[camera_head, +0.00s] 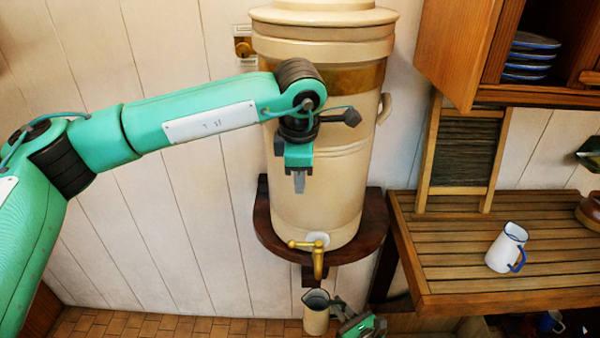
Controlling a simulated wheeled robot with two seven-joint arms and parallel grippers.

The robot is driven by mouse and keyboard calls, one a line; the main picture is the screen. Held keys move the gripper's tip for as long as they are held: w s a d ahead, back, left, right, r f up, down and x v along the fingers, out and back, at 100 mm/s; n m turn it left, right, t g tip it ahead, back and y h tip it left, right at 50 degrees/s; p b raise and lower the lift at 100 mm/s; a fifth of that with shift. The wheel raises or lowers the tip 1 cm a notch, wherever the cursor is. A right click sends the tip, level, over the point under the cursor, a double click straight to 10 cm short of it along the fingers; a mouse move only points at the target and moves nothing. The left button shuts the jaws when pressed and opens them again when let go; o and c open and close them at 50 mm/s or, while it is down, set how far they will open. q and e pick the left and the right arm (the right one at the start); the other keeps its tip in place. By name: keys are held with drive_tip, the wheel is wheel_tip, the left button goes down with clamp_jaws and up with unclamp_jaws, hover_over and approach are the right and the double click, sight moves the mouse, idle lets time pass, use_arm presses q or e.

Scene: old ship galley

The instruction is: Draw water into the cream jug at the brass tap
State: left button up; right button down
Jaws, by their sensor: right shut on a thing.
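The brass tap (318,262) sticks out low on the front of a large cream water urn (320,200). Its lever handle points left, and I see no stream of water. The cream jug (316,321) is upright below the tap, its dark mouth close under the spout. My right gripper (340,318) is shut on the jug from its right side; the picture's bottom edge cuts off most of that arm. My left gripper (299,184) points down in front of the urn, above and left of the tap, touching nothing that I can see. Its finger gap is not clear.
The urn stands on a dark wooden shelf (262,226). A slatted wooden counter (500,262) at the right carries a white jug with a blue handle (506,246). An open cupboard door (458,50) hangs above. Left of the urn is bare plank wall.

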sight(328, 316)
drive_tip(key=shift+s+r, duration=0.1)
drive_tip(key=shift+s, duration=3.9)
